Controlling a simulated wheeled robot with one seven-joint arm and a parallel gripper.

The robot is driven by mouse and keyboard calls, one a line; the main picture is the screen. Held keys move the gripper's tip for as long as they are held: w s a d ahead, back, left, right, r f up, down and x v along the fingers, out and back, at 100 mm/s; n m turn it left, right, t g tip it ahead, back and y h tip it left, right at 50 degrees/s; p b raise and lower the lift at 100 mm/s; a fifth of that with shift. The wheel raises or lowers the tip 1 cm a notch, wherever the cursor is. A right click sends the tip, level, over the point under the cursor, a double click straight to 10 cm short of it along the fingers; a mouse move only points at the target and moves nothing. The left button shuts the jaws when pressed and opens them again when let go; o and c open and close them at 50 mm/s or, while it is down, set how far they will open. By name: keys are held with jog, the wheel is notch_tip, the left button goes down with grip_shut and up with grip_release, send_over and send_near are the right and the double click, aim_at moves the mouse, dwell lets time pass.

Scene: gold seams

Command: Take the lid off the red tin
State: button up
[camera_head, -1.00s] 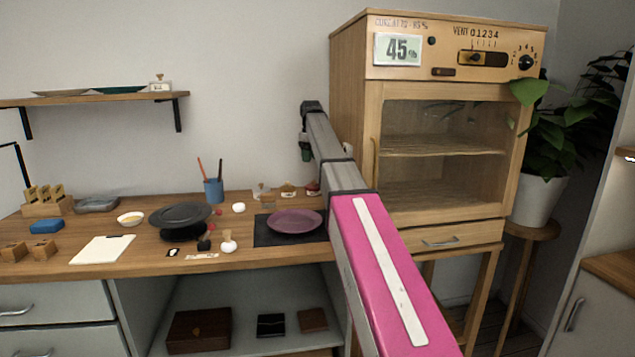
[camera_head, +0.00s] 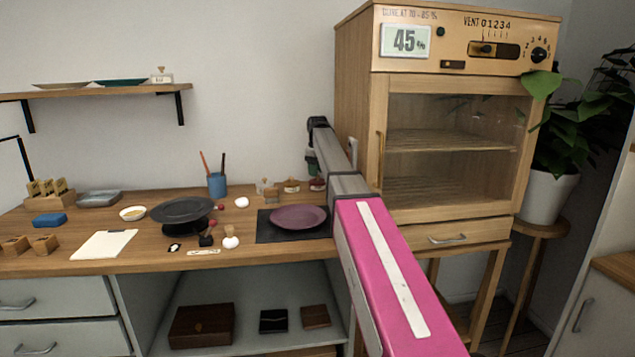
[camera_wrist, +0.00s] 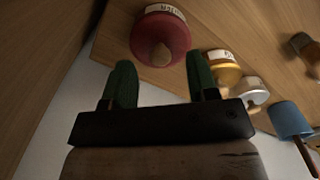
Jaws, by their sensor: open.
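The red tin (camera_wrist: 158,34) has a pale label and a rounded wooden knob (camera_wrist: 161,55) on its lid. The lid appears to be on the tin. In the head view the red tin (camera_head: 317,184) stands at the back of the bench, beside the cabinet and partly hidden by my arm. My gripper (camera_wrist: 160,62) is open and empty, its two green fingers on either side of the knob in the wrist view. I cannot tell whether they touch it. In the head view my gripper (camera_head: 312,164) is just above the tin.
A yellow tin (camera_wrist: 226,74) and a pale grey tin (camera_wrist: 252,92) stand close beside the red tin, with a blue cup (camera_head: 217,185) beyond. A purple plate (camera_head: 298,217) on a dark mat (camera_head: 266,235) lies in front. The wooden cabinet (camera_head: 362,130) stands close on the right.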

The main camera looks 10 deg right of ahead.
notch_tip(320, 180, down, 3)
jog(key=shift+r, duration=0.2)
jog(key=shift+c, duration=0.3)
jog(key=c, duration=0.9)
jog(key=shift+r, duration=0.1)
